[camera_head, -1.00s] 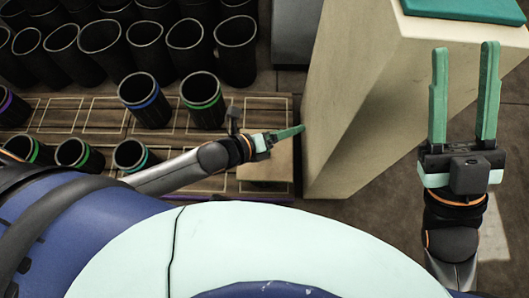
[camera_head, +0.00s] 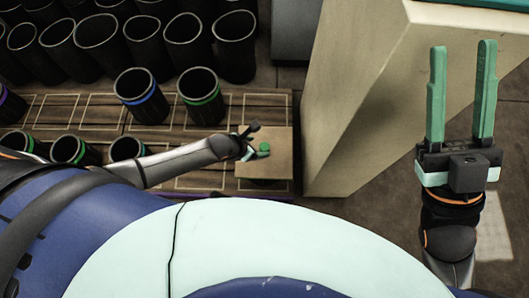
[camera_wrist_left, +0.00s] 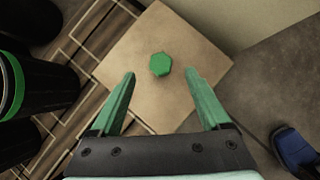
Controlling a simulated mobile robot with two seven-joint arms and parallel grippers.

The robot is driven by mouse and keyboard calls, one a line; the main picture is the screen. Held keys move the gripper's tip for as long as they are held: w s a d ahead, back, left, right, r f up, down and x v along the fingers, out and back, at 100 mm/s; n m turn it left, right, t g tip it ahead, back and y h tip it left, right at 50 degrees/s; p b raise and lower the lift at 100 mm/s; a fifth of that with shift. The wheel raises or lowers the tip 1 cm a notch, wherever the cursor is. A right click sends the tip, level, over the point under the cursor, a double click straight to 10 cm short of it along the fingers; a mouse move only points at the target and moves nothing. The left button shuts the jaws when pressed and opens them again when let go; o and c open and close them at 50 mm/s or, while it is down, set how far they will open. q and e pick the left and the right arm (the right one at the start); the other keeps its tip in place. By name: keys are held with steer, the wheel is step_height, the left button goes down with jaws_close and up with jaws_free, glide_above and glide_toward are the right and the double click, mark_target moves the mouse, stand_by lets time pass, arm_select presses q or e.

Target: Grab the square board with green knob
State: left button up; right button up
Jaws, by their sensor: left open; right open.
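The square board (camera_head: 278,168) is tan and lies on the wooden platform beside the pale block. Its green knob (camera_head: 264,148) shows just past my left gripper (camera_head: 252,152). In the left wrist view the board (camera_wrist_left: 125,62) fills the middle, with the green knob (camera_wrist_left: 160,64) near its centre. My left gripper (camera_wrist_left: 160,75) is open above the board, and the knob appears between and slightly beyond its fingertips. It is not clear how high the fingers are above the knob. My right gripper (camera_head: 461,48) is open and empty at the right, away from the board.
Black sleeves with blue (camera_head: 142,95) and green (camera_head: 201,94) bands stand on the grid-marked platform (camera_head: 240,108). Many plain black sleeves stand behind. A large pale block (camera_head: 370,100) rises close to the board's right side. Bare floor (camera_head: 380,215) lies in front of the block.

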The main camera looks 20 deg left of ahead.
mark_target(265, 146)
arm_select(q)
steer(key=b+x, duration=0.3)
steer(key=x, duration=0.1)
steer(key=shift+s+f, duration=0.1)
steer(key=shift+f, duration=0.05)
steer(key=shift+w+d+f+b, duration=0.1)
steer(key=shift+w+f+b, duration=0.25)
steer(key=shift+f, duration=0.1)
jaws_close()
steer(key=shift+r, duration=0.1)
stand_by(0.9)
